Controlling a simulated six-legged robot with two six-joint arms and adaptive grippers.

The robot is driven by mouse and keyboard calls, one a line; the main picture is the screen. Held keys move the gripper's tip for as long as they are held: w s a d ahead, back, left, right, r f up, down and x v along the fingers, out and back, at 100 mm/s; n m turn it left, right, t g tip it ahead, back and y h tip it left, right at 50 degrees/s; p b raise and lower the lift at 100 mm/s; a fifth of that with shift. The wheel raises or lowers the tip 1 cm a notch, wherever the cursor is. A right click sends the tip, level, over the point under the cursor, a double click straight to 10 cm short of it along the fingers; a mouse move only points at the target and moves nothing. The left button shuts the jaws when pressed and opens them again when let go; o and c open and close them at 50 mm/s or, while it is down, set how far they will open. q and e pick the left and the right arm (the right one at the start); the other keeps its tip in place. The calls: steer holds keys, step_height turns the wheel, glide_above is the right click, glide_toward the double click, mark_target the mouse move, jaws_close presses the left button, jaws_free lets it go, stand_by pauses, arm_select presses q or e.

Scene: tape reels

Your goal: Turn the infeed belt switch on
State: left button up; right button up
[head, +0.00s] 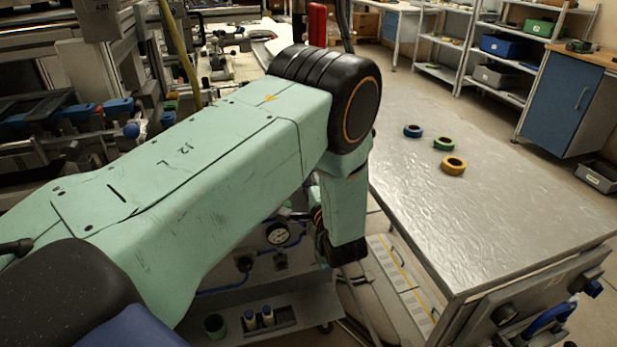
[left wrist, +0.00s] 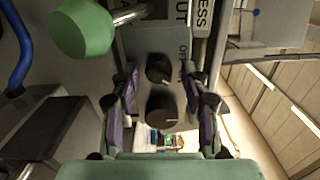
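My left arm (head: 200,160) reaches across the head view from the left and bends down beside the metal table; its gripper end there is mostly hidden. In the left wrist view, my left gripper (left wrist: 162,102) is open, with one purple-padded finger on each side. Two dark knobs, a farther one (left wrist: 158,68) and a nearer one (left wrist: 161,106), show between the fingers in front of a grey panel (left wrist: 145,42) with "OFF" lettering. I cannot tell which knob is the infeed belt switch, its setting, or whether a finger touches it. My right gripper is not in view.
A green rounded knob (left wrist: 82,27) sits close at the upper left of the wrist view. A blue tape reel (head: 413,131), a green one (head: 444,144) and a yellow one (head: 453,165) lie on the metal table (head: 520,220). A gauge (head: 278,233) shows beside my arm.

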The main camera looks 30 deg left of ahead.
arm_select(q)
steer(key=shift+s+d, duration=0.15)
steer(key=shift+d, duration=0.05)
steer(key=v, duration=0.7)
steer(key=shift+s, duration=0.1)
steer(key=shift+d, duration=0.1)
stand_by(0.3)
